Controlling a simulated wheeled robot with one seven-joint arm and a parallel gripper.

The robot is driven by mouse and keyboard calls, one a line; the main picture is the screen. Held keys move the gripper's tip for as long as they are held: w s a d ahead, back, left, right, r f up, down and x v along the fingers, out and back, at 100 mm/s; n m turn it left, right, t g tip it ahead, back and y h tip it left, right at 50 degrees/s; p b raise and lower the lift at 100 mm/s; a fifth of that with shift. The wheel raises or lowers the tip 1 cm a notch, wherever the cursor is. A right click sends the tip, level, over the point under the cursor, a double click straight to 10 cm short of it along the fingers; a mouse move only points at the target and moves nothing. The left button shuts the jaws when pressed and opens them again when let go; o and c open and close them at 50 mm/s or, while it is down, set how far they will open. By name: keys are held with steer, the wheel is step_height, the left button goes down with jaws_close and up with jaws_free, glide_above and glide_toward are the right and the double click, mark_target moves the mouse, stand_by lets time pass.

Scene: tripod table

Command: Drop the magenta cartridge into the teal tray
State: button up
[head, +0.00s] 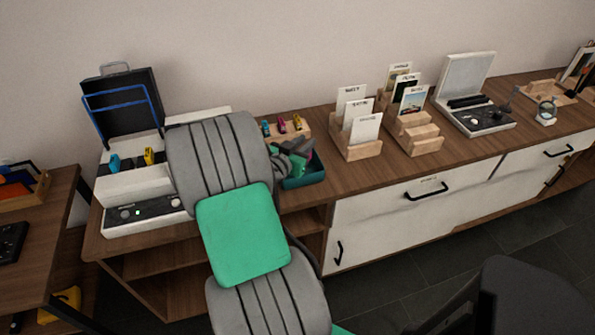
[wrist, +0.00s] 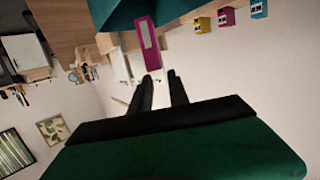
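The magenta cartridge (wrist: 148,44) has a pale label and lies just beyond my fingertips in the wrist view, overlapping the teal tray's edge. A small magenta part of it (head: 309,155) shows at the teal tray (head: 305,181) in the head view. The tray (wrist: 150,10) also shows at the top of the wrist view. I cannot tell whether the cartridge rests on the tray or is in the air. My gripper (wrist: 160,75) has its two dark fingers apart with nothing visible between them. In the head view my gripper (head: 291,160) is over the tray, partly hiding it.
A wooden rack (head: 305,133) behind the tray holds a cyan, a magenta (head: 282,126) and a yellow cartridge. Wooden card holders (head: 358,150) stand to the right. A white machine (head: 140,190) with a dark raised lid stands to the left. Bare counter (head: 335,180) lies right of the tray.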

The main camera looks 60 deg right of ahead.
steer(key=o, duration=0.4)
steer(key=a, duration=0.2)
steer(key=a+r, duration=0.1)
steer(key=a, duration=0.2)
steer(key=a+b, duration=0.1)
steer(key=a, duration=0.1)
steer(key=shift+w+a+r, duration=0.15)
steer(key=shift+a+r, duration=0.1)
steer(key=shift+a, duration=0.1)
